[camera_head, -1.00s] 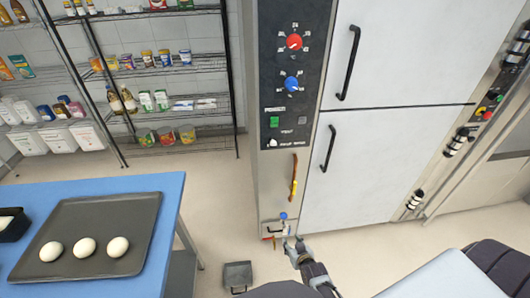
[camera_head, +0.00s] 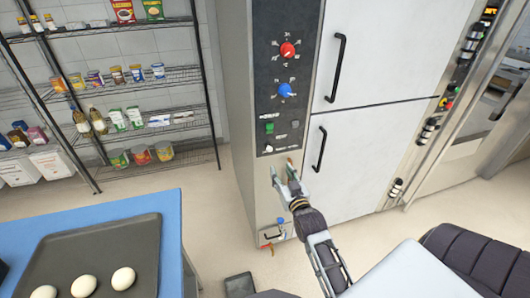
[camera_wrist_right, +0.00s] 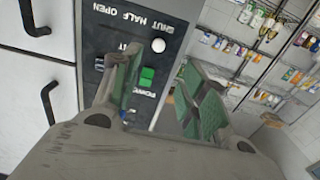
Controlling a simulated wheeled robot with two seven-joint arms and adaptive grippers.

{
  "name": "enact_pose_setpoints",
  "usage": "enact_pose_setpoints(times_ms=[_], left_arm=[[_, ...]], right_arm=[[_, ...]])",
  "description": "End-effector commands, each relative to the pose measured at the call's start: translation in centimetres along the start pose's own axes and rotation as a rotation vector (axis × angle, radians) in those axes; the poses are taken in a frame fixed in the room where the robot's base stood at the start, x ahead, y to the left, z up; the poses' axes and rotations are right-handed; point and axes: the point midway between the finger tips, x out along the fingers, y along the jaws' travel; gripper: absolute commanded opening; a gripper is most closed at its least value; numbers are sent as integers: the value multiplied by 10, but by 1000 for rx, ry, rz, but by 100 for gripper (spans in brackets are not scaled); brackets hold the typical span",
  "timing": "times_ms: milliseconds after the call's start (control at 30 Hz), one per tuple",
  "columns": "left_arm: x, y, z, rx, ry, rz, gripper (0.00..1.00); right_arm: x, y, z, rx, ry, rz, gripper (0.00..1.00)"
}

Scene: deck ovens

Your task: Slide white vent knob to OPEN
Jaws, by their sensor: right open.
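The white vent knob (camera_head: 268,148) is low on the dark control panel (camera_head: 273,105), under the green button. In the right wrist view the knob (camera_wrist_right: 158,45) is at the SHUT end of the upside-down SHUT HALF OPEN lettering (camera_wrist_right: 132,22). My right gripper (camera_head: 284,168) is just below the knob in the head view, apart from it. In the right wrist view its two green-padded fingers (camera_wrist_right: 160,95) are spread and empty, with the knob past the tips. My left gripper is not in view.
A red knob (camera_head: 287,50) and a blue knob (camera_head: 285,89) sit higher on the panel. Black door handles (camera_head: 319,149) stand out to the right. A green button (camera_wrist_right: 147,77) shows between my fingers. A blue table (camera_head: 171,230) with a dough tray (camera_head: 148,250) is at left.

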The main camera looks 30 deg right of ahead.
Motion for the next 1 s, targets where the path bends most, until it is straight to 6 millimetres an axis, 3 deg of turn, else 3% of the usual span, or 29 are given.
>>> enact_pose_setpoints(times_ms=[400,667,1000], left_arm=[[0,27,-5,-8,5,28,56],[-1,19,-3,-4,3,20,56],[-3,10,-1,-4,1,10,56]], right_arm=[[0,0,-3,3,10,0,43],[6,0,-2,3,10,-1,43],[28,0,-4,3,11,0,43]])
